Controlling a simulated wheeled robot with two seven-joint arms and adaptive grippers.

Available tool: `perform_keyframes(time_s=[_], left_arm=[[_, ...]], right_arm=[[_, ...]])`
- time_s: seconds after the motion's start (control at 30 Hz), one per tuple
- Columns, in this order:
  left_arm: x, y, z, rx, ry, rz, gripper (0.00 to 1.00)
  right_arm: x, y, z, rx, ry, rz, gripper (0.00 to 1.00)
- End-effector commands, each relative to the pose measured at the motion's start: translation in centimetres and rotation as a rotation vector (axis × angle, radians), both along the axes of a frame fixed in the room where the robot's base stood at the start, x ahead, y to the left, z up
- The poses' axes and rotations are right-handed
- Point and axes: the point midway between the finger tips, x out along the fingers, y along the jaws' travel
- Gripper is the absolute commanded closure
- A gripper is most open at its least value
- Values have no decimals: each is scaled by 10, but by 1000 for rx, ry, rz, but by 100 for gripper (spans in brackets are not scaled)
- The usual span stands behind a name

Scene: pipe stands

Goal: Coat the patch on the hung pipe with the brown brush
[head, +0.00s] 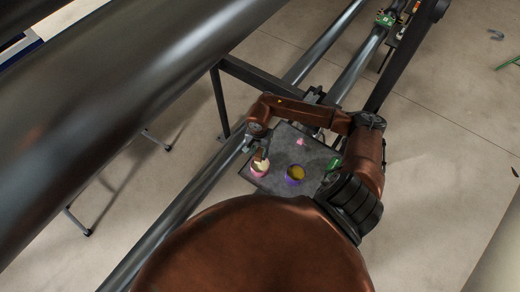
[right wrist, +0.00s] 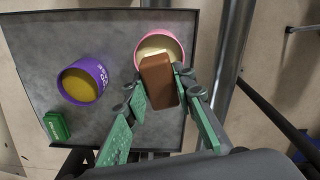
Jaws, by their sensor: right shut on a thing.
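My right gripper (right wrist: 162,88) is shut on the brown block-shaped handle of the brush (right wrist: 158,78). The brush's pale end meets the cream contents of the pink-rimmed pot (right wrist: 141,44); I cannot tell how deep it dips. In the head view the pink pot (head: 259,173) stands at the tray's left corner, with my right gripper (head: 262,154) just above it. A large dark pipe (head: 110,95) crosses the upper left of the head view. No patch can be made out on it. My left gripper is not in view.
Thinner pipes (head: 325,47) run beside the tray. A dark frame (head: 222,103) stands behind it. Open floor lies right.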

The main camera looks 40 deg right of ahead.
Motion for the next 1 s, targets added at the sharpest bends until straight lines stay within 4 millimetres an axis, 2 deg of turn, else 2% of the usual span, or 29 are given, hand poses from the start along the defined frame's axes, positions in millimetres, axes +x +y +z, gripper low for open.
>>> perform_keyframes(time_s=[0.27,0.7,1.0], left_arm=[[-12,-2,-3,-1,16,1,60],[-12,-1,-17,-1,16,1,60],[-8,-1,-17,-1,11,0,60]], right_arm=[[-2,-3,-10,0,-1,-18,95],[-2,-3,-47,1,0,-16,95],[-1,-3,-49,0,-1,-16,95]])
